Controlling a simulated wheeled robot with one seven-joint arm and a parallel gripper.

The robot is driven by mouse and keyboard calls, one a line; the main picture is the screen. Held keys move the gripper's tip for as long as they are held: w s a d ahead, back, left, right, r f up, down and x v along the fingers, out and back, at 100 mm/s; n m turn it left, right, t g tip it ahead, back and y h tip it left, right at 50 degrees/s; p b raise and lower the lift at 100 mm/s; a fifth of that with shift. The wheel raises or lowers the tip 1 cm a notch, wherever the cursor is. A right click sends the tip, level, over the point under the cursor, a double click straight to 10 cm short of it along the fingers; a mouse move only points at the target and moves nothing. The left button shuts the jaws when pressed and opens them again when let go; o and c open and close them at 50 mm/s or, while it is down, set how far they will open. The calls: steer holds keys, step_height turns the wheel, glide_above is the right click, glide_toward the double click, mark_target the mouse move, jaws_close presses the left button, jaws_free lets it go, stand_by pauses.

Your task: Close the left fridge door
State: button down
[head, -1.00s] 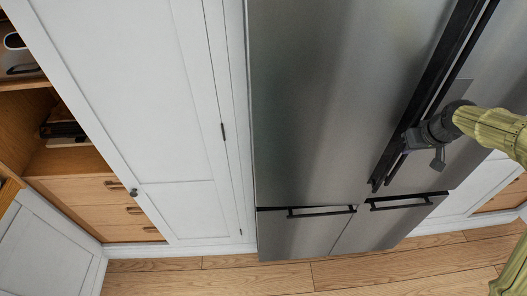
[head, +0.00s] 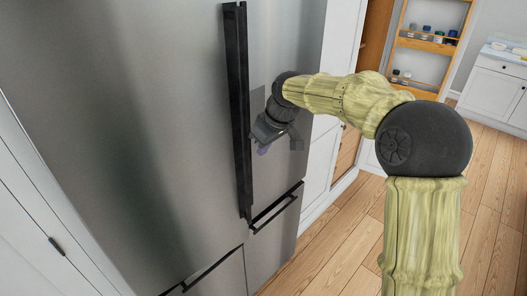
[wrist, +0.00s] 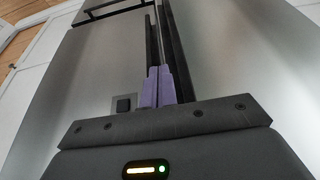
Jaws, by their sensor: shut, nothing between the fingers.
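The fridge has two tall steel doors with black vertical handles side by side. The left fridge door (head: 120,110) fills the left half of the head view and appears on the right in the wrist view (wrist: 235,60). It looks flush or nearly flush; I cannot tell whether a small gap remains. Its black handle (head: 236,110) runs along its right edge. The right fridge door (head: 290,50) has a grey panel beside the handles. My gripper (head: 262,150) is in front of the right door near the handles. Its purple fingers (wrist: 157,87) are together and empty; contact with a handle is unclear.
Lower steel drawers with black bar handles (head: 275,212) sit below the doors. A white cabinet (head: 45,225) adjoins the fridge on the left. Open wooden shelves (head: 428,42) stand at the back right. Wooden floor (head: 330,240) is free to the right.

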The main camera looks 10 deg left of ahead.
steer(key=shift+f, duration=0.1)
steer(key=s+d+f+m+t+y, duration=0.1)
steer(key=s+d+f+m+t, duration=0.1)
steer(key=m, duration=0.8)
steer(key=s+d+f+m+t+y, duration=0.1)
steer(key=s+d+f+m+y, duration=0.1)
steer(key=s+d+f+m, duration=0.2)
steer(key=s+f+m, duration=0.3)
steer(key=m, duration=0.3)
steer(key=shift+s+d+f+t+p, duration=0.15)
steer(key=shift+s+d+t+p, duration=0.15)
steer(key=shift+s+d+t, duration=0.1)
